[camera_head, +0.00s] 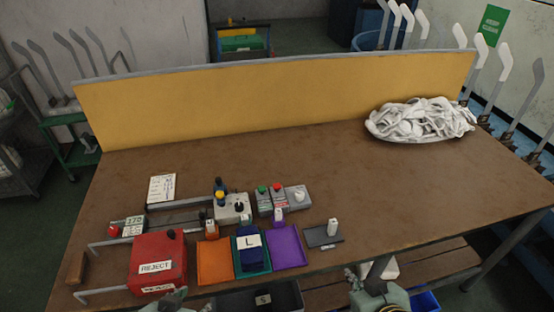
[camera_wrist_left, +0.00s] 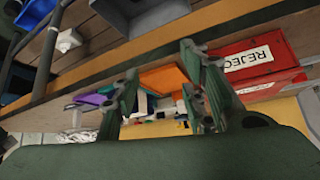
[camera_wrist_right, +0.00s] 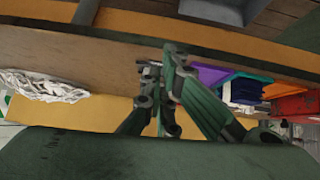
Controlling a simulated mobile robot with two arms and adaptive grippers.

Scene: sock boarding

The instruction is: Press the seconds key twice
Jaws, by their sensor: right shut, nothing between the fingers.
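Several small keys stand along the front of the table, and I cannot read which is the seconds key. A dark plate with a pale upright key (camera_head: 332,227) lies right of the purple tray. Grey boxes behind the trays carry a green button (camera_head: 262,190), a red button (camera_head: 278,188) and a pale knob (camera_head: 299,196). My right gripper (camera_head: 356,279) is shut and empty at the front edge, right of and nearer than the dark plate. My left gripper (camera_wrist_left: 160,88) has its fingers apart and empty, by the front edge near the red reject box.
The red reject box (camera_head: 158,252), orange tray (camera_head: 215,262), green tray with a dark L-labelled stack (camera_head: 250,255) and purple tray (camera_head: 287,247) line the front. White socks (camera_head: 420,118) are heaped at back right. A yellow panel (camera_head: 270,95) closes the back. The table's middle is clear.

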